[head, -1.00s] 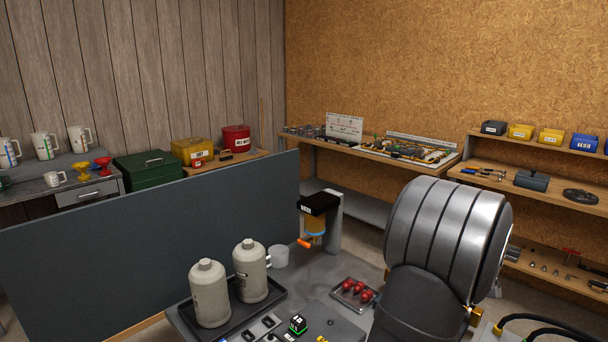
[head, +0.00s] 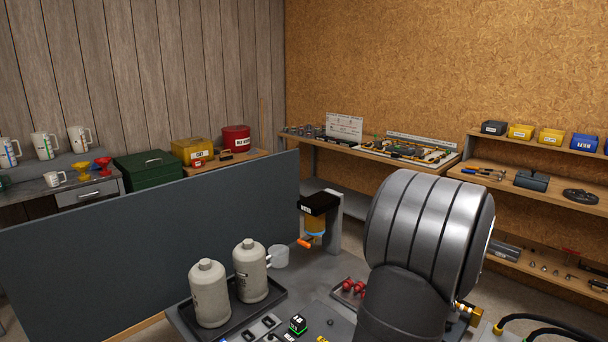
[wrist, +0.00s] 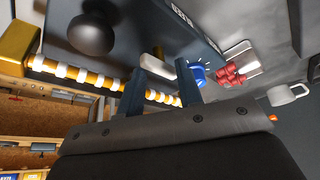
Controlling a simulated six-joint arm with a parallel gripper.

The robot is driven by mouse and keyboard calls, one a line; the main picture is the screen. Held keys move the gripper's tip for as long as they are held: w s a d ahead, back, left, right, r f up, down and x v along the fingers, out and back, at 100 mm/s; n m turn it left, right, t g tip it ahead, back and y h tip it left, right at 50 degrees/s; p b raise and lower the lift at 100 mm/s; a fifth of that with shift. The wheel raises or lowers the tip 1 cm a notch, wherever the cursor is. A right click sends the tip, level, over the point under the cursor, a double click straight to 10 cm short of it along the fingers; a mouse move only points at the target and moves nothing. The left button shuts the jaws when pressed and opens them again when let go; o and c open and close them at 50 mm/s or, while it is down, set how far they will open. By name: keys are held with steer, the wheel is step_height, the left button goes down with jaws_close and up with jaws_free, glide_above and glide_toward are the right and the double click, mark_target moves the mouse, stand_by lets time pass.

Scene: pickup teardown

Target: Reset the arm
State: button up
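My gripper (wrist: 161,76) shows in the wrist view as two dark fingers standing apart, with nothing seen held between them. Beyond the fingers are a yellow-and-white banded bar (wrist: 85,75), a blue round part (wrist: 197,75) and a dark ball-shaped knob (wrist: 92,34). In the head view my large grey arm link fills the right foreground, and my gripper is not seen there.
Two beige jugs (head: 210,295) stand in a black tray (head: 275,300) on the grey bench. A small tray with red parts (head: 347,289) is partly hidden by my arm. A dark panel (head: 150,245) stands at left. Shelves (head: 555,195) line the right wall.

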steer(key=shift+a+m+h, duration=0.1)
steer(key=shift+m+h, duration=0.3)
steer(key=shift+m, duration=0.6)
steer(key=shift+o, duration=0.2)
steer(key=o, duration=0.8)
steer(key=shift+c, duration=0.2)
step_height(320, 180, up, 17)
steer(key=w+m+g, duration=0.1)
steer(key=m+g, duration=0.4)
steer(key=m, duration=0.5)
step_height(320, 180, down, 17)
steer(key=shift+f, duration=0.1)
steer(key=shift+c, duration=0.4)
